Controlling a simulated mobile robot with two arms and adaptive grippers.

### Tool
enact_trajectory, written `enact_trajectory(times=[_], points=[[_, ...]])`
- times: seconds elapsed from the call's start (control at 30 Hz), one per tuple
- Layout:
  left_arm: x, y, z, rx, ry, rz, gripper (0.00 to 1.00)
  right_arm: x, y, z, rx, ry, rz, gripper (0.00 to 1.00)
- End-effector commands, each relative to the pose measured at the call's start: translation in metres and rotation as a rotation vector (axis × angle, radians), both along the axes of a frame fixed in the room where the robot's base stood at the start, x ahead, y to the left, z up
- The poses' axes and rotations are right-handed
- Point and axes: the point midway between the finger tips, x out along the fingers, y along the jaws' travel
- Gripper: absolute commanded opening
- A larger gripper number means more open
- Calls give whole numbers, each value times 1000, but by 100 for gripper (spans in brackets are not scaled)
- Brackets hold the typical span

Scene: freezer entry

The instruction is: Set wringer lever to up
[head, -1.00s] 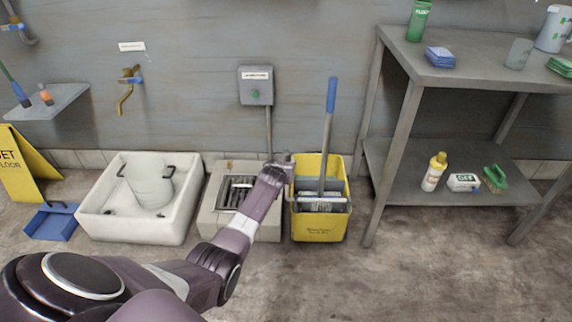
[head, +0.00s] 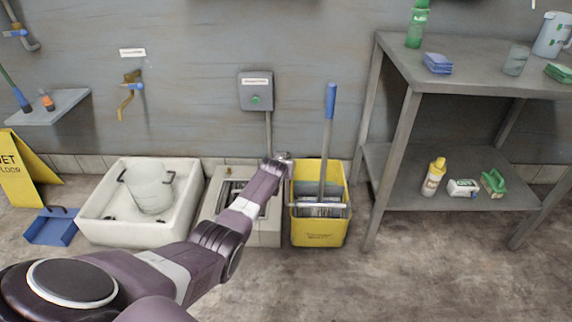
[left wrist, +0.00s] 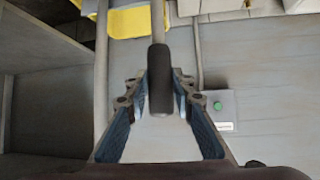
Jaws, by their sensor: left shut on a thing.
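The yellow mop bucket (head: 318,232) with its grey wringer (head: 320,210) stands on the floor at the middle of the head view. My left gripper (head: 285,157) is at the bucket's upper left edge and hides the lever there. In the left wrist view, which looks upside down, my left gripper (left wrist: 160,105) is shut on the dark grip of the wringer lever (left wrist: 160,80). The lever's grey rod runs from the grip toward the yellow bucket (left wrist: 140,20). My right gripper is not in view.
A blue-gripped mop handle (head: 330,105) stands upright in the bucket. A floor sink (head: 135,232) and a stone block with a grate (head: 262,232) are to the left. A metal shelf table (head: 400,150) is to the right. The front floor is clear.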

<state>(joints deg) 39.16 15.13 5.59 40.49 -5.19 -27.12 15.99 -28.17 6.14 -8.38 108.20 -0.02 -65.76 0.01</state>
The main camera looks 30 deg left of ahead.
Motion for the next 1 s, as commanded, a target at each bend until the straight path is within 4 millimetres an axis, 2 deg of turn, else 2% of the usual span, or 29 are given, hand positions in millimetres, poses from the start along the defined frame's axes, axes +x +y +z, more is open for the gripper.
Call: enact_trajectory(times=[0.07, 0.1, 0.27, 0.67, 1.0], points=[[3, 3, 6, 4, -12, 1, 0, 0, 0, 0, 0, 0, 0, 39], [3, 3, 6, 4, -12, 1, 23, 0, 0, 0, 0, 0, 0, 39], [2, 2, 5, 3, -10, 1, 40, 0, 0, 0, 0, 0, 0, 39], [-1, 0, 4, 2, -7, 1, 40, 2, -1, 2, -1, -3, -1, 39], [-18, -7, 17, 2, -7, -1, 40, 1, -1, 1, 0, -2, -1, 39]])
